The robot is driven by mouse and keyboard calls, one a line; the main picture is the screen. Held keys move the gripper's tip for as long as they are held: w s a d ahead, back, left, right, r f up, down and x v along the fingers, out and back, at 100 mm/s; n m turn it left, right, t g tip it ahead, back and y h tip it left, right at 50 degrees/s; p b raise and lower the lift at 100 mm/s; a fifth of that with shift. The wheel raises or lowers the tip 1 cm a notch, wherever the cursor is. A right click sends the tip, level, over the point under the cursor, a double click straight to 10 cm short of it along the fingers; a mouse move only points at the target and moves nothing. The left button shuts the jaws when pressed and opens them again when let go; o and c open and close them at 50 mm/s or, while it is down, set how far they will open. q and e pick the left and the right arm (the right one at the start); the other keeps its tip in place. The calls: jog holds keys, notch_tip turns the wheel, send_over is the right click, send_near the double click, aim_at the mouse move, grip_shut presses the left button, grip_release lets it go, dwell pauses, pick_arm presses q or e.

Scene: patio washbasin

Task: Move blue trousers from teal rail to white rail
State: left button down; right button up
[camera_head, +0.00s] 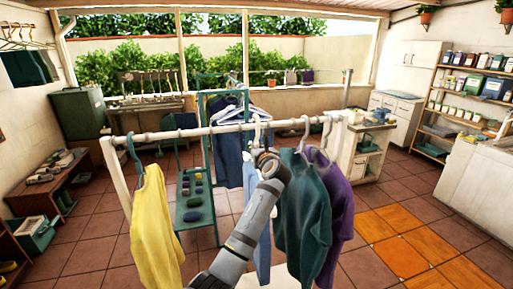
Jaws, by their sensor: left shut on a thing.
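The white rail (190,133) crosses the view in front of me. The light blue trousers (250,188) hang at its middle, partly hidden behind my left arm. A pale hanger hook (257,128) shows at the rail above them; I cannot tell whether it rests on the bar. My left gripper (264,157) is just below the rail, shut on the trousers' hanger, with the grip itself mostly hidden. The teal rail (205,118) stands behind, with dark blue clothes (226,150) on it. My right gripper is out of view.
A yellow garment (154,230) hangs at the white rail's left end. A dark green garment (302,210) and a purple one (338,205) hang to the right. A teal shelf with small items (193,215) is behind. Bare bar lies between the yellow garment and the trousers.

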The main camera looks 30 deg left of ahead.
pick_arm(q)
jog(key=shift+w+a+r, duration=0.2)
jog(key=shift+w+a, duration=0.4)
jog(key=shift+a, duration=0.1)
jog(key=shift+w+a+f, duration=0.1)
jog(key=shift+w+a, duration=0.15)
jog(key=shift+a, duration=0.05)
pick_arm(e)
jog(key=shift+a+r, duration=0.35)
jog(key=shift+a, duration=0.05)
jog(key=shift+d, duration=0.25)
pick_arm(q)
jog(key=shift+f, duration=0.15)
jog(key=shift+f, duration=1.15)
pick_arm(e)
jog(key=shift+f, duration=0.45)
